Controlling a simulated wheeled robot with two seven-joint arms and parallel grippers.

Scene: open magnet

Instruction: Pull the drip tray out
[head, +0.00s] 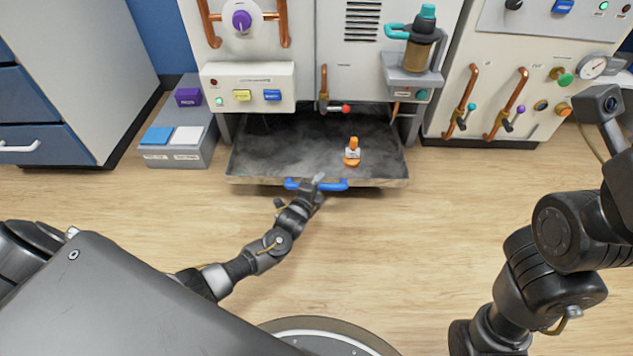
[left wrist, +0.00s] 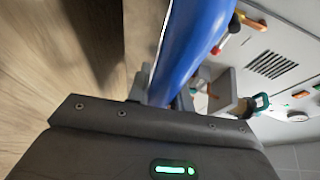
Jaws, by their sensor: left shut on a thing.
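The drip tray (head: 290,150) is a wide, shallow grey metal tray low under the machine. It sticks out in front of the cabinets over the wood floor. A blue bar handle (head: 335,185) is on its front edge. My left gripper (head: 317,182) is shut on this handle near its middle. In the left wrist view the blue handle (left wrist: 193,45) runs up from between the fingers, close to the camera. A small orange and white object (head: 352,152) stands in the tray on the right. My right arm shows at the right, but its fingers are not visible.
A grey box with blue, white and purple blocks (head: 180,155) stands left of the tray. A blue drawer cabinet (head: 45,135) is at the far left. Copper pipes and valves (head: 505,105) jut out at right. The floor before the tray is clear.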

